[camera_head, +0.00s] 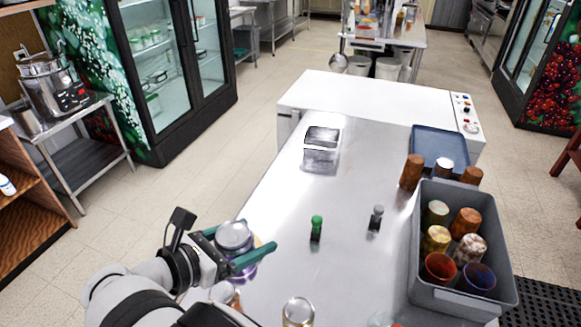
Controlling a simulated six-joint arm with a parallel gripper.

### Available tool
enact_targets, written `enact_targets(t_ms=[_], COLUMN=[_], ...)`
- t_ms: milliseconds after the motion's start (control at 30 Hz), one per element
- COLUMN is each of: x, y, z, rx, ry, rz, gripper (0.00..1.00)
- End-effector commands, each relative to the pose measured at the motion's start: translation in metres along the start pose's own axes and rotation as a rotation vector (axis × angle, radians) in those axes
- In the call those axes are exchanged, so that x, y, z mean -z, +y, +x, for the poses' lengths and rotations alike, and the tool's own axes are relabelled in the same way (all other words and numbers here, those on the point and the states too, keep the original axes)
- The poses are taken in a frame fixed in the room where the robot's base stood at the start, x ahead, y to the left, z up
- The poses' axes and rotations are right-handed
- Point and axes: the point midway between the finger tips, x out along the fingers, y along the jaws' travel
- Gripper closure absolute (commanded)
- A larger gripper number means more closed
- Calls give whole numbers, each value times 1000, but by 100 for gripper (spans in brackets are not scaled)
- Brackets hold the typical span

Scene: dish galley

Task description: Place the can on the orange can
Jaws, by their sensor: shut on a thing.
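My gripper (258,238) is at the lower left of the view, over the left edge of the steel table. Its teal fingers are shut on a can (234,236) with a silver top and a purple side, which looks upright. A can with an orange-brown side (227,295) stands just below it in the picture, partly hidden by my arm; it may be the orange can. Another can (298,311) with a silver top and a yellowish side stands to its right, cut by the bottom edge. I cannot tell the height gap between the held can and the orange one.
A green bottle (316,229) and a grey shaker (376,219) stand mid-table. A metal container (322,150) stands farther back. A grey bin (414,262) of several cups is at right, with brown cups (411,173) and a blue tray (428,132) behind. The table's middle is mostly clear.

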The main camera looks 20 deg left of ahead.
Motion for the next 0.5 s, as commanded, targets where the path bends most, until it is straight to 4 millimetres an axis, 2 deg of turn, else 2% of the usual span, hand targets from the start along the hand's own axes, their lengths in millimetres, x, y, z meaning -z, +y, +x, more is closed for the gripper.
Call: enact_targets(t_ms=[100,200,267,400,500], x=[25,36,43,68,77], y=[23,34,36,37,37], z=[-12,-17,-17,-7,-3], rx=[-1,0,2,3,2], ry=[-1,-1,-1,-1,0], rz=[-1,0,0,-2,1], gripper=[100,100,100,100,100])
